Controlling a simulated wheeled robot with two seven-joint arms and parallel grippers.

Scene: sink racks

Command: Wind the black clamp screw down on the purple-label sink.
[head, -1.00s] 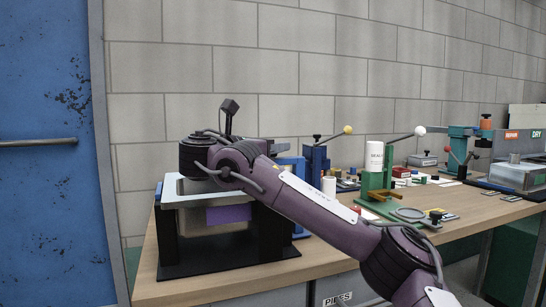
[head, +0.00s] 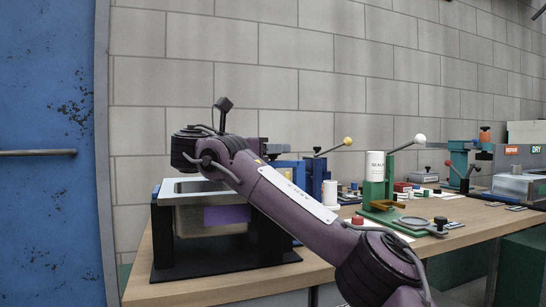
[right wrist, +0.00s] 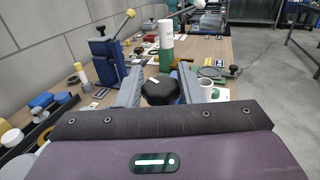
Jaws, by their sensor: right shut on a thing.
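The purple-label sink is a steel basin (head: 183,222) with a purple label (head: 227,214) on its front. It sits in a black rack (head: 163,235) at the left end of the bench in the head view. My right arm crosses in front of and above it, with the wrist over the sink's back part. The black clamp screw (right wrist: 158,92) shows its knob in the right wrist view, between the two grey fingers of my right gripper (right wrist: 160,88), which is shut on it. The screw's lower end is hidden. My left gripper is not in view.
Just right of the sink stands a blue clamp fixture (head: 316,177) with a yellow-ended lever. Beyond it are a green stand (head: 378,194) with a white cylinder and several small parts. A block wall (head: 290,75) lies close behind the wooden bench (head: 140,268).

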